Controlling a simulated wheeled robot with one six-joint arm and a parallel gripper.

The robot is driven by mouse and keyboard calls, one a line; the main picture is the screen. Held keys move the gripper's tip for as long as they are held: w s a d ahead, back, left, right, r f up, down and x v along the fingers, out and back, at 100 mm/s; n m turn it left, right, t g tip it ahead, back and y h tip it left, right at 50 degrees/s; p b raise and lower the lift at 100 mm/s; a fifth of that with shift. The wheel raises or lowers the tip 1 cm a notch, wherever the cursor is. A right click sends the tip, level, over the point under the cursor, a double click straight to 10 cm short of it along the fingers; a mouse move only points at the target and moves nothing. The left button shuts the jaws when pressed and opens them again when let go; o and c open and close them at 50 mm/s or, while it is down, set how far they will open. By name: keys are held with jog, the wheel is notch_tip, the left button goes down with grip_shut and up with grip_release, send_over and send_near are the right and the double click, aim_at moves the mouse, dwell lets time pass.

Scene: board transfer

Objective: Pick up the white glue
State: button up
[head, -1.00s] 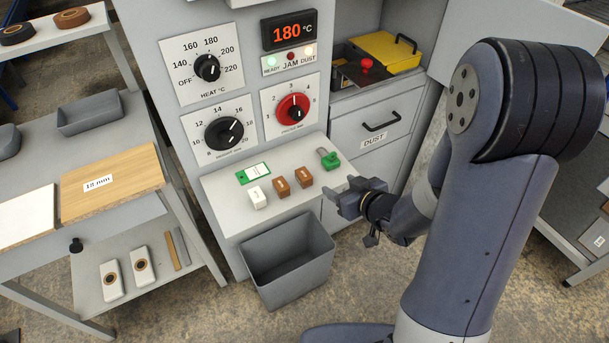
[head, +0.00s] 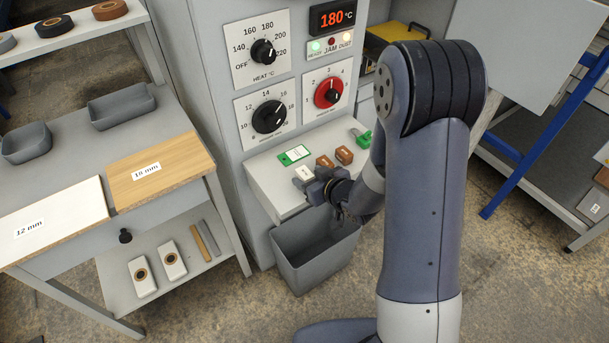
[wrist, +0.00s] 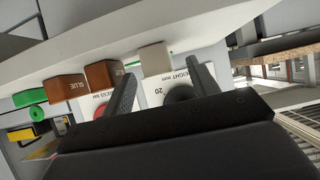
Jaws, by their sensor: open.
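The white glue (head: 304,173) is a small pale block on the light ledge (head: 268,187) of the grey machine, at the left end of a row of blocks. In the wrist view the white glue (wrist: 155,58) shows ahead, between the lines of the two fingers. My gripper (head: 311,182) is open and empty just in front of the white glue. In the wrist view my gripper (wrist: 162,76) has its fingers spread. The gripper partly covers the white glue's front in the head view. Whether a finger touches it, I cannot tell.
Two brown glue blocks (head: 325,161) (head: 344,155) stand just right of the white one. A green-edged card (head: 294,155) lies behind, and a green-bodied padlock (head: 363,138) is at the ledge's right. A grey bin (head: 297,257) stands below the ledge.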

jog(key=shift+x, duration=1.65)
jog(key=shift+c, duration=0.3)
jog(key=c, duration=1)
jog(key=shift+r, duration=0.1)
notch_tip(320, 180, up, 10)
jog(key=p, duration=0.1)
jog(key=shift+p, duration=0.3)
jog(key=shift+d+f, duration=0.1)
jog(key=shift+f, duration=0.1)
